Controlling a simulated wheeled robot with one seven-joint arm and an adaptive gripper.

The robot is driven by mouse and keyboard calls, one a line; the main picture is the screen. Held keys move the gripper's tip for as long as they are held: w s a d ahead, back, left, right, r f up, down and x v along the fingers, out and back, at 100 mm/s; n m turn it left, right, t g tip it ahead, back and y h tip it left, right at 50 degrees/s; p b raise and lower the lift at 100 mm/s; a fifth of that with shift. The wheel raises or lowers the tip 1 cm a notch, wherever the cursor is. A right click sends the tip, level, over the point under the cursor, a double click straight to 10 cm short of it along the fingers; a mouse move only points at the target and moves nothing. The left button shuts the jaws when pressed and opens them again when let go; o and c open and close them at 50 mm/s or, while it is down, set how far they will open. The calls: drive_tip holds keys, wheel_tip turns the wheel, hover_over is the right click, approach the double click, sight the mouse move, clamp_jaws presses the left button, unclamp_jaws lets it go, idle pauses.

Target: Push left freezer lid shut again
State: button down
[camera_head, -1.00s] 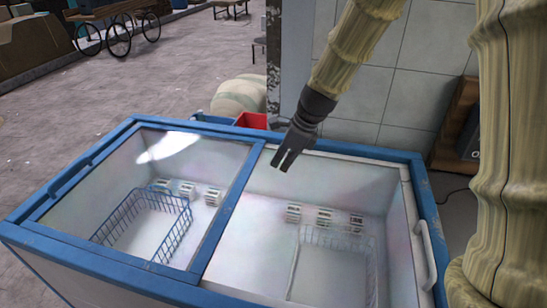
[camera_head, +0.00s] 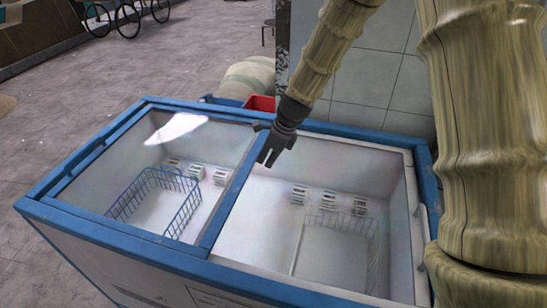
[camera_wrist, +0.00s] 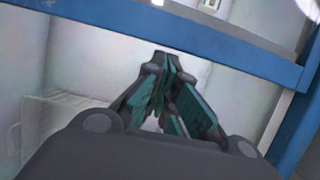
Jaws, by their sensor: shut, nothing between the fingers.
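A chest freezer with a blue rim (camera_head: 330,132) stands in front of me. Its left lid (camera_head: 150,150), a glass panel in a blue frame with a bright glare, lies over the left half. A blue bar (camera_head: 232,190) at the lid's right edge runs across the freezer's middle. My gripper (camera_head: 267,161) is shut and empty, pointing down just right of this bar near the back. Whether it touches the bar is unclear. In the wrist view, the closed fingers (camera_wrist: 160,60) lie in front of a blue bar (camera_wrist: 215,42).
The right half has a white frame and a handle (camera_head: 421,226) at its right side. Wire baskets (camera_head: 160,205) and small white boxes (camera_head: 328,201) show inside. A red crate (camera_head: 261,103) and pale sacks (camera_head: 248,78) stand behind. A tiled wall (camera_head: 370,90) rises at the back right.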

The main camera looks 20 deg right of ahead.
drive_tip(key=shift+w+f, duration=0.1)
drive_tip(key=shift+w, duration=0.05)
drive_tip(key=shift+a, duration=0.1)
drive_tip(key=shift+w+a+r+p, duration=0.2)
drive_tip(key=shift+w+a+p, duration=0.1)
drive_tip(key=shift+a+p, duration=0.25)
drive_tip(key=shift+w+a+f+p, duration=0.15)
drive_tip(key=shift+w+a+p, duration=0.2)
drive_tip(key=shift+a, duration=0.15)
drive_tip(key=shift+s+d, duration=0.1)
drive_tip(key=shift+d, duration=0.05)
